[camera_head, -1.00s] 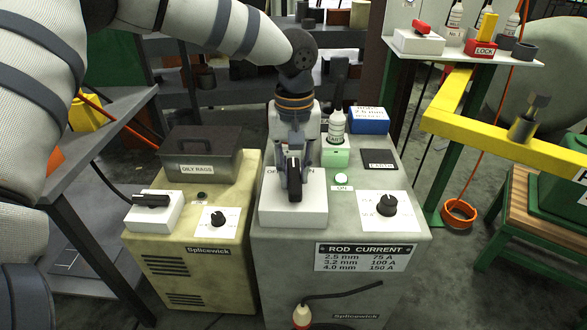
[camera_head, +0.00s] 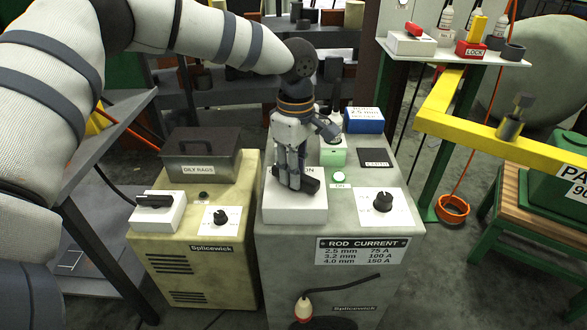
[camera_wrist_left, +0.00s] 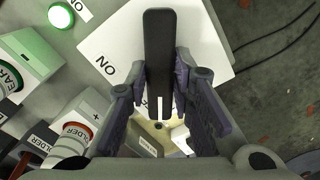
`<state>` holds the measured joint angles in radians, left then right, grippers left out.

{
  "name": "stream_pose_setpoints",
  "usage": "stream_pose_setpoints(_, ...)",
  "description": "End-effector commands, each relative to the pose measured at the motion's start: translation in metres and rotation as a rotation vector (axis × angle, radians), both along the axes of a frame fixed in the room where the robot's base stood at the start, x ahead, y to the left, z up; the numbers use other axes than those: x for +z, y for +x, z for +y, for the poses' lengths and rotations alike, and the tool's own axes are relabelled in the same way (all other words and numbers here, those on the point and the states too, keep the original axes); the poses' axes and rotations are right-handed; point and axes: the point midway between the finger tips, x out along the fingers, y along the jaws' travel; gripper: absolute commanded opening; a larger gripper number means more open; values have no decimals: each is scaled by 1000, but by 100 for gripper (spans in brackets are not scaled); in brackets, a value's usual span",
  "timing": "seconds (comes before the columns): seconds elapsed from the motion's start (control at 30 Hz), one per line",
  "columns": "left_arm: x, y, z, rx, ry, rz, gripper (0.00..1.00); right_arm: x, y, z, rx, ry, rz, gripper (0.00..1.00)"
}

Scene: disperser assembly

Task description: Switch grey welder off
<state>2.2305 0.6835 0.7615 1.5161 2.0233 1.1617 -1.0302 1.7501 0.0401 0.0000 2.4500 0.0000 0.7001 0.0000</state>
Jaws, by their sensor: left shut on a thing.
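The grey welder (camera_head: 280,262) stands in the middle of the head view, with a white switch block (camera_head: 290,210) on its top near the front left. A black switch handle (camera_head: 312,186) sits on this block, turned at an angle toward the front right. My left gripper (camera_head: 294,178) comes down from above and is shut on the handle. In the left wrist view the handle (camera_wrist_left: 158,45) runs between the two fingers (camera_wrist_left: 160,90). The ON label (camera_wrist_left: 106,66) shows beside it. A green lamp (camera_head: 338,178) on the welder looks lit. My right gripper is out of view.
A yellowish welder (camera_head: 190,260) with its own switch and an oily rags box (camera_head: 201,165) stands close on the left. A yellow rail (camera_head: 470,122) is at right.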

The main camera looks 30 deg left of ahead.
Motion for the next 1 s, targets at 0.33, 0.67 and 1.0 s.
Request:
stream_pose_setpoints(0.33,0,-1,0,307,1,1,0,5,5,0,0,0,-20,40)
stream_pose_setpoints(0.67,-1,0,0,509,1,2,0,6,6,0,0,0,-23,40)
stream_pose_setpoints(1.0,-1,0,0,593,1,2,0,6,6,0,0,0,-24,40)
